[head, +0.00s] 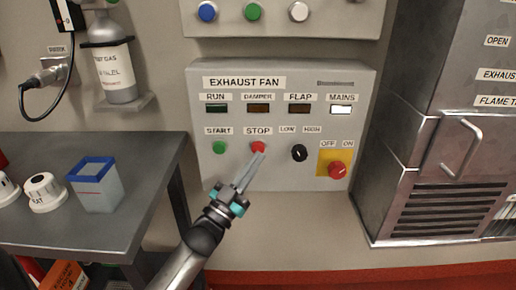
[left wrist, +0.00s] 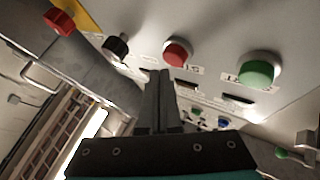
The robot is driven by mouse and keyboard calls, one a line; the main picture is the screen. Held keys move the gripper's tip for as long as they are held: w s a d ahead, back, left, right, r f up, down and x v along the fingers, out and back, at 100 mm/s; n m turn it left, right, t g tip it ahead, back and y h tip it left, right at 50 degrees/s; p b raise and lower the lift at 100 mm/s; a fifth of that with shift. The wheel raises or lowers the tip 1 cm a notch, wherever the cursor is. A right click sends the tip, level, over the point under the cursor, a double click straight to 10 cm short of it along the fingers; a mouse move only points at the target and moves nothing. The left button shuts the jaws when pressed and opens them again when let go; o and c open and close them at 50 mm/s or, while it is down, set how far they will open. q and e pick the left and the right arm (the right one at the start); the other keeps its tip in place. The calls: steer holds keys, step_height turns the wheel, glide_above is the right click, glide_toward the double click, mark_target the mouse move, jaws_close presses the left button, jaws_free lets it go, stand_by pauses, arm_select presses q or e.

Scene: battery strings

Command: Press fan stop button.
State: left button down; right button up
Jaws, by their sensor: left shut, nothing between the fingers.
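The exhaust fan panel (head: 284,177) is a grey box on the wall. Its red STOP button (head: 258,147) sits under the STOP label, right of the green START button (head: 219,148). My left gripper (head: 260,157) is shut and empty, its tips just below the STOP button in the head view; I cannot tell whether they touch it. In the left wrist view the shut fingers (left wrist: 160,74) point towards the panel, with the red STOP button (left wrist: 177,52) just beyond and right of the tips and the green START button (left wrist: 260,69) further right. My right gripper is not in view.
A black LOW/HIGH knob (head: 299,153) and a red OFF/ON switch (head: 337,170) on a yellow plate are right of STOP. The MAINS lamp (head: 341,110) is lit white. A metal cabinet (head: 384,150) stands right; a grey table (head: 140,170) stands left.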

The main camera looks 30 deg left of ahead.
arm_select(q)
steer(key=s+d+p, duration=0.1)
steer(key=s+p, duration=0.1)
steer(key=s, duration=0.1)
steer(key=s+d, duration=0.1)
steer(key=shift+s+d+p, duration=0.15)
steer(key=shift+d+p, duration=0.2)
steer(key=shift+p, duration=0.05)
stand_by(0.7)
